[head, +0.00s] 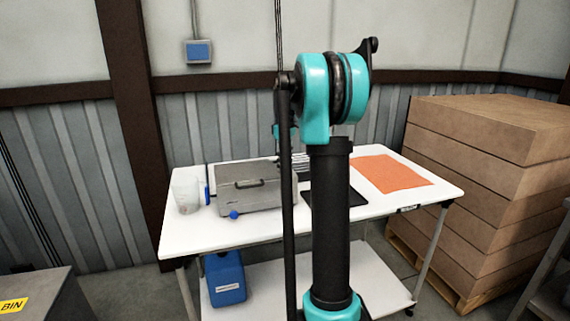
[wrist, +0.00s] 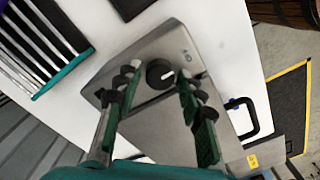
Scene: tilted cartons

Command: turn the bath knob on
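The bath is a grey metal box (head: 262,198) on the white table, with a dark handle on it. Its grey top also shows in the wrist view (wrist: 176,45). The bath knob (wrist: 160,74) is round and black with a white pointer mark, seen only in the wrist view. My gripper (wrist: 158,82) is open, one dark-green finger on each side of the knob. A narrow gap shows on both sides, and nothing is held. I cannot tell how high the fingertips are above the knob.
A white beaker (head: 186,191) stands left of the bath. An orange mat (head: 393,173) lies at the table's right. A striped rack (wrist: 40,45) lies near the bath. A blue can (head: 226,278) sits on the lower shelf. Stacked cartons (head: 478,185) stand at right.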

